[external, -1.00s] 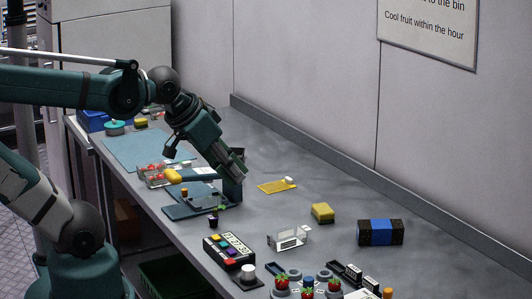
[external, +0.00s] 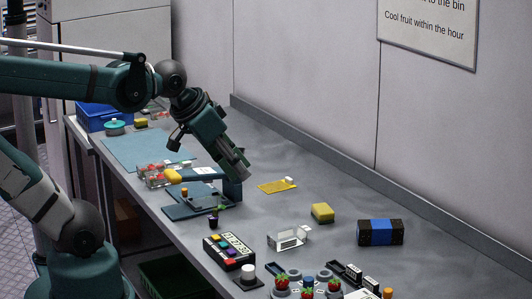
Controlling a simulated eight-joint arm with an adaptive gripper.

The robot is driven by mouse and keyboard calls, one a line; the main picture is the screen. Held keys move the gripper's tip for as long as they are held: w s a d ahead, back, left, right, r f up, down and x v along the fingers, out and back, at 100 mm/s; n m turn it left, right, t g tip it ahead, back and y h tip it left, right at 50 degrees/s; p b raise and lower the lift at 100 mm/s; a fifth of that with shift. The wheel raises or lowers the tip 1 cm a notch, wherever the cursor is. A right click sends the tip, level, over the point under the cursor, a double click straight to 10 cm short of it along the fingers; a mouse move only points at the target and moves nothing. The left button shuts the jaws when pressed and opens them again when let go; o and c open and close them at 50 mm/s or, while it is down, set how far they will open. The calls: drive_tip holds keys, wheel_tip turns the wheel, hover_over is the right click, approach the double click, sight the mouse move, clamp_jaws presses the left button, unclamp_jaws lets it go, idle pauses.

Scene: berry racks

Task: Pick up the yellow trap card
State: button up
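The yellow trap card (external: 273,187) lies flat on the grey bench, with a small white piece at its right end. My gripper (external: 246,172) points down and to the right, a little to the left of the card and above the bench. A gap shows between the gripper and the card in this view. The fingers are small and dark here, so I cannot tell whether they are open or shut.
A dark blue stand (external: 231,189) with a raised post is just below my gripper. Bare bench surrounds the card's far side.

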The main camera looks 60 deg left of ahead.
drive_tip(key=w+a+r+m+g+p, duration=0.1)
drive_tip(key=w+a+r+m, duration=0.15)
drive_tip(key=w, duration=0.35)
drive_tip(key=w+a+r+m+g+p, duration=0.1)
drive_tip(key=w+a+r+m, duration=0.1)
drive_tip(key=w+a, duration=0.3)
drive_tip(key=m+g+p, duration=0.4)
drive_tip(key=m+g, duration=0.1)
drive_tip(key=m, duration=0.8)
hover_over(291, 180)
drive_tip(key=shift+n, duration=0.25)
wheel_tip(291, 180, down, 22)
drive_tip(key=shift+w+r, duration=0.15)
drive_tip(key=shift+a+f, duration=0.2)
drive_tip(key=shift+f, duration=0.05)
drive_tip(key=shift+f, duration=1.3)
